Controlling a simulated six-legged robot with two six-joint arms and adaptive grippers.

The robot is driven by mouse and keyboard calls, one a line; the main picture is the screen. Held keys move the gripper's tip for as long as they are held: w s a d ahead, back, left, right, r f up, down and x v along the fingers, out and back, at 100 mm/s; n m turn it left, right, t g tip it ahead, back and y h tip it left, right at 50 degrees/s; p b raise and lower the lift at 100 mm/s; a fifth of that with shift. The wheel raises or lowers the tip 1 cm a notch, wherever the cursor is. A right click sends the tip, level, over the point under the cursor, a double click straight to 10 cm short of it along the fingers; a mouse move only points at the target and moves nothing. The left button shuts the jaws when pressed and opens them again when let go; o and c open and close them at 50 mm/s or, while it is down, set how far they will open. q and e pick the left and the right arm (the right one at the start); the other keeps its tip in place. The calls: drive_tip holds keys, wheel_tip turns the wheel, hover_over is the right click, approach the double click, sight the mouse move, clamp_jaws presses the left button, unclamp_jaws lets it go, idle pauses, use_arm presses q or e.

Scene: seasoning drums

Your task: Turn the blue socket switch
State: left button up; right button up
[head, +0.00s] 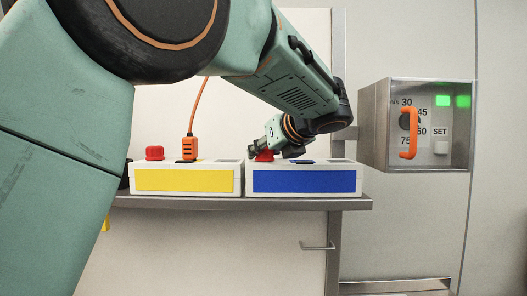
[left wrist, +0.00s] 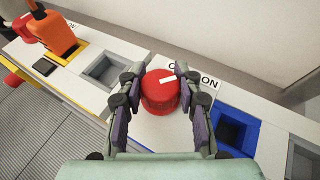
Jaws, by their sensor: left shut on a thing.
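The blue socket box (head: 304,181) stands on a metal shelf, with a white body and a blue front panel. Its red round switch (left wrist: 160,91) has a white mark on top and sits by printed lettering of which "ON" is readable. My left gripper (left wrist: 152,84) is shut on this red switch, one finger on each side. In the head view my left gripper (head: 266,150) reaches down to the switch (head: 264,156) from above and partly hides it. A blue-rimmed socket (left wrist: 237,130) is right of the switch in the wrist view. My right gripper is not in view.
A yellow socket box (head: 186,180) stands directly left, with its own red switch (head: 155,153) and an orange plug with cable (head: 190,148). A metal control box (head: 416,126) with an orange handle is on the right wall. The metal shelf (head: 230,203) ends near it.

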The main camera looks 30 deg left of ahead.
use_arm(q)
drive_tip(key=shift+n+g, duration=0.5)
drive_tip(key=n+g+y, duration=0.1)
drive_tip(key=n+g, duration=0.2)
drive_tip(key=shift+n+g+y, duration=0.3)
drive_tip(key=shift+n+g, duration=0.3)
drive_tip(key=shift+g, duration=0.2)
drive_tip(key=shift+s+r+n+g, duration=0.1)
drive_tip(key=shift+n+g, duration=0.7)
drive_tip(key=shift+g, duration=0.2)
drive_tip(key=shift+r+n+g, duration=0.2)
drive_tip(key=shift+n+g, duration=0.3)
drive_tip(key=o, duration=0.8)
drive_tip(key=shift+d, duration=0.1)
drive_tip(key=o, duration=0.4)
drive_tip(key=shift+d, duration=0.35)
drive_tip(key=shift+c, duration=0.2)
drive_tip(key=shift+a+f, duration=0.2)
drive_tip(key=shift+a, duration=0.25)
